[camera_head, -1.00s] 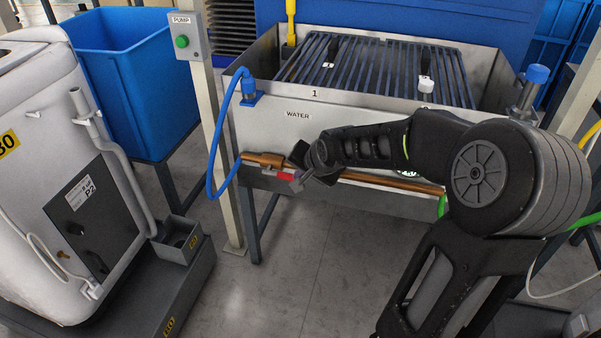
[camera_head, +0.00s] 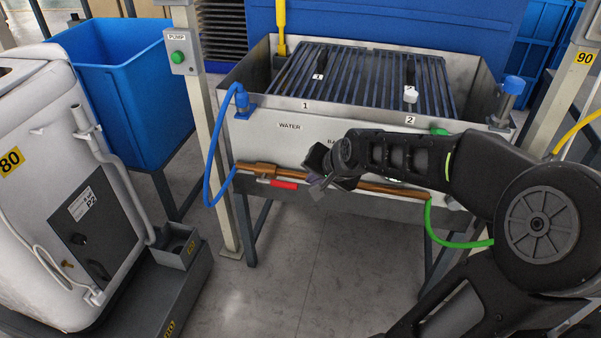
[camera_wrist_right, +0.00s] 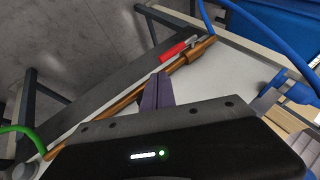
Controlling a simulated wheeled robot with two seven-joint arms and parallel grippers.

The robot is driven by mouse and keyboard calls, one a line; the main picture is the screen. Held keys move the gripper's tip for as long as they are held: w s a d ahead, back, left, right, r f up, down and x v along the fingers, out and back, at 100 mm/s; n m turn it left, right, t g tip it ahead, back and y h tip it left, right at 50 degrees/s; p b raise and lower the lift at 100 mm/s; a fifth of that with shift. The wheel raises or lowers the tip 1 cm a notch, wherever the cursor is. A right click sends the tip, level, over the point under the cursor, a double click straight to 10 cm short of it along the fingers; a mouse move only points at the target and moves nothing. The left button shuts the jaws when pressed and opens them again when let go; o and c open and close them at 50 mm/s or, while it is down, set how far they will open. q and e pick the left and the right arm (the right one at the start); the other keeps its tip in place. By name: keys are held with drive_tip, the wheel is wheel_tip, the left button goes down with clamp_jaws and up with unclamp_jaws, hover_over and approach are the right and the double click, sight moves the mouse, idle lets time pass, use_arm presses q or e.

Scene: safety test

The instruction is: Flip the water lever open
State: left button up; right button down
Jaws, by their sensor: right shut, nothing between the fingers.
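The red water lever (camera_head: 284,185) sits on the copper pipe (camera_head: 375,187) below the WATER label (camera_head: 289,127) on the steel basin. It lies roughly along the pipe, just below it. It also shows in the right wrist view (camera_wrist_right: 172,50), beside the pipe and its thicker valve body (camera_wrist_right: 198,48). My right gripper (camera_head: 318,189) is shut and empty, to the right of the lever's free end with a visible gap. In the right wrist view its closed fingers (camera_wrist_right: 157,90) point toward the pipe. My left gripper is out of view.
A blue hose (camera_head: 214,150) loops at the pipe's left end, and a green hose (camera_head: 432,225) leaves its right end. A post with a green PUMP button (camera_head: 178,58) stands left of the basin. A white machine (camera_head: 45,150) stands far left. The floor below is clear.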

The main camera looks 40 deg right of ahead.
drive_tip(key=shift+s+d+r, duration=0.1)
drive_tip(key=shift+s+r, duration=0.1)
drive_tip(key=shift+s, duration=0.35)
drive_tip(key=shift+s+d+r, duration=0.1)
drive_tip(key=shift+s+r, duration=0.1)
drive_tip(key=shift+s, duration=0.35)
